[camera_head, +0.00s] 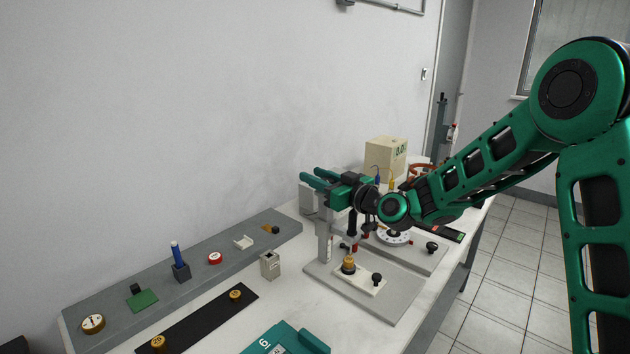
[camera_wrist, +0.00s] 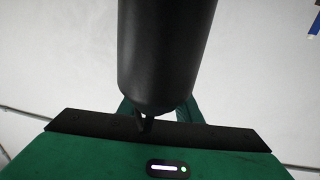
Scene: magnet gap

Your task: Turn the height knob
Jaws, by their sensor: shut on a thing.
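A grey stand (camera_head: 325,240) rises from a grey base plate on the bench, with a black upright cylinder (camera_head: 352,223) beside its post. My gripper (camera_head: 311,179) is at the top of the stand, its green fingers pointing left. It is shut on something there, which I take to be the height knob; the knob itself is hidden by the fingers. In the wrist view a large black cylinder (camera_wrist: 165,55) stands close in front of the camera and covers the fingertips. Parts of the green fingers (camera_wrist: 187,112) show behind it.
A white plate with a brass knob (camera_head: 348,264) and a black knob (camera_head: 377,279) lies on the base plate. A grey block (camera_head: 270,265) stands to the left. A grey shelf (camera_head: 215,275) with small items runs along the wall. A beige box (camera_head: 386,158) is behind.

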